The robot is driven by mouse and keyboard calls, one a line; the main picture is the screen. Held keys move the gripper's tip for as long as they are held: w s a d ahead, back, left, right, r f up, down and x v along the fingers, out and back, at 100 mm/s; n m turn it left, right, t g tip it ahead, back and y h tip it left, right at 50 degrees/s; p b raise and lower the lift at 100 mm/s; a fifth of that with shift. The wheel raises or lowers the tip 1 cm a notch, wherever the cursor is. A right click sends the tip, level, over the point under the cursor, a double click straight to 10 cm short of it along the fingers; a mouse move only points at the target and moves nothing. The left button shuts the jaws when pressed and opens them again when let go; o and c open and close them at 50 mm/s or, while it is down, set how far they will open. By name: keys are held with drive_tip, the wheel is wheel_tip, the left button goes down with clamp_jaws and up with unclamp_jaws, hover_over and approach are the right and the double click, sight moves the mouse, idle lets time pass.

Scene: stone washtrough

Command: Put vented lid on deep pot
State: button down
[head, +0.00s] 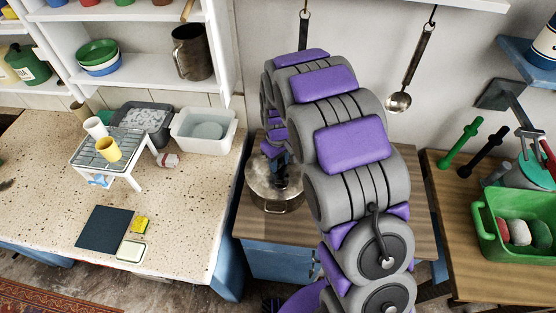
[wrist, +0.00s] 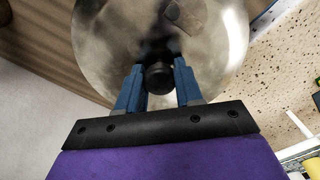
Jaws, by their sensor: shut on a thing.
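A shiny metal pot (head: 276,203) with a side handle stands on the wooden counter in the head view, left of my arm. The round metal lid (wrist: 215,30) fills the top of the wrist view, with a dark round knob (wrist: 158,78) near its lower edge. The lid's pale top (head: 258,172) also shows at the pot's mouth in the head view. My gripper (wrist: 160,82) is shut on the lid's knob, with blue fingers on both sides of it. My arm hides part of the lid and pot, and I cannot tell whether the lid rests on the rim.
A speckled counter (head: 190,215) on the left holds a white rack (head: 112,152) with cups, a white basin (head: 204,131) and a dark mat (head: 104,228). A ladle (head: 408,75) hangs on the wall. A green crate (head: 515,240) stands on the right-hand table.

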drive_tip(key=shift+f, duration=0.15)
idle(0.4)
drive_tip(key=c, duration=0.7)
unclamp_jaws()
drive_tip(key=shift+o, duration=0.6)
drive_tip(key=o, duration=0.4)
drive_tip(key=shift+r+p, duration=1.3)
drive_tip(key=shift+r, duration=2.2)
